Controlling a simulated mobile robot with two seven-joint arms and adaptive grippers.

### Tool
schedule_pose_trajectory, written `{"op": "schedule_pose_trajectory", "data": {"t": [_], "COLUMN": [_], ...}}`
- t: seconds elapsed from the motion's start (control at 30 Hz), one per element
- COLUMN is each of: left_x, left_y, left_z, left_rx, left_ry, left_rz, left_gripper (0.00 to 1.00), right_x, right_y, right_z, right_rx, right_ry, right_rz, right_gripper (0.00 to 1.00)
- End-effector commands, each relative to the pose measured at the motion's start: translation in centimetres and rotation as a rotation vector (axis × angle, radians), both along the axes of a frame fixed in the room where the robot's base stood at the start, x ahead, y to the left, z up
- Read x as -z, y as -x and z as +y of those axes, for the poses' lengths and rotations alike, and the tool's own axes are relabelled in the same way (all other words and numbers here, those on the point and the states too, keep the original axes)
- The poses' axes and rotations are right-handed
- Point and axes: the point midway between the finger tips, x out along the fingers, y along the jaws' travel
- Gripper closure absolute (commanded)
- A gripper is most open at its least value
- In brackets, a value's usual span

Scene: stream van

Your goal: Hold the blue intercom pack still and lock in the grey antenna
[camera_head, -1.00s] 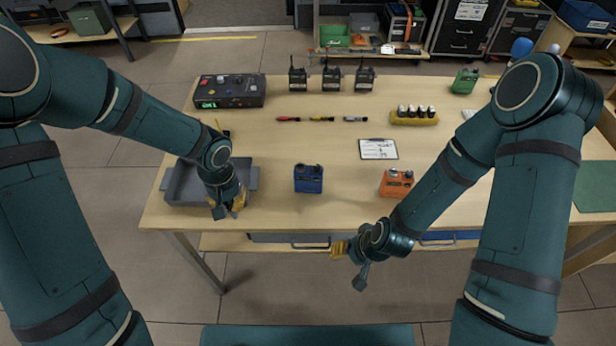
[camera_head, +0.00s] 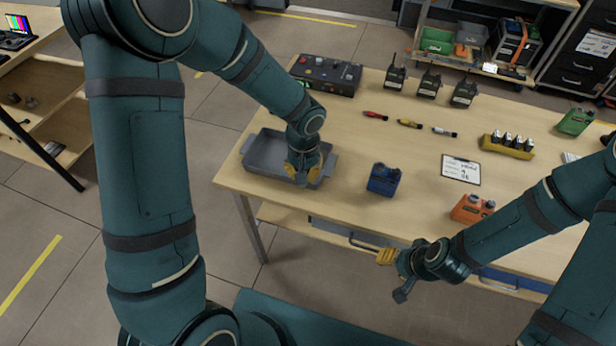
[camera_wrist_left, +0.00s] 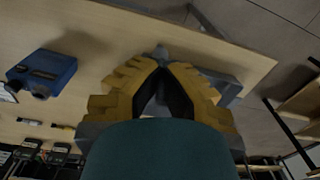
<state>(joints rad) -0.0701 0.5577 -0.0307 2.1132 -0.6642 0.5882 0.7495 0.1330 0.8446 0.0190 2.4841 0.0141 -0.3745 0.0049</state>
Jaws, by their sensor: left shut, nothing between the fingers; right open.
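The blue intercom pack (camera_head: 384,180) stands on the table near its front edge, right of the grey tray. In the left wrist view the pack (camera_wrist_left: 42,72) is at the left, apart from the fingers. My left gripper (camera_head: 302,178) is shut and empty at the front right of the tray; its yellow fingers (camera_wrist_left: 160,68) meet in the wrist view. My right gripper (camera_head: 391,276) is open, in front of the table's front edge, below the pack in the picture.
The grey tray (camera_head: 262,155) is at the table's left end. Black radios (camera_head: 429,82), markers (camera_head: 409,123), a yellow battery holder (camera_head: 507,146) and a control box (camera_head: 326,75) lie farther back. Bare tabletop surrounds the blue pack.

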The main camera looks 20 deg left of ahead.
Motion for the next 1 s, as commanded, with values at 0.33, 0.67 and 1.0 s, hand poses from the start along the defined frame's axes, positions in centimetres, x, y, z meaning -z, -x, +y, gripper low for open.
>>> {"op": "schedule_pose_trajectory", "data": {"t": [0.33,0.67,1.0], "left_x": [-4.0,-7.2,-7.7], "left_y": [-9.6,-12.9,-13.1], "left_z": [-9.2,-16.7,-17.7], "left_rx": [-0.566,-0.923,-0.969], "left_ry": [-0.012,0.013,0.017], "left_rz": [-0.025,-0.01,-0.005], "left_gripper": [1.0,1.0,1.0], "right_x": [0.0,0.0,0.0], "right_y": [0.0,0.0,0.0], "right_z": [0.0,0.0,0.0], "right_rx": [0.0,0.0,0.0], "right_ry": [0.0,0.0,0.0], "right_rz": [0.0,0.0,0.0], "right_gripper": [0.53,0.53,0.53]}}
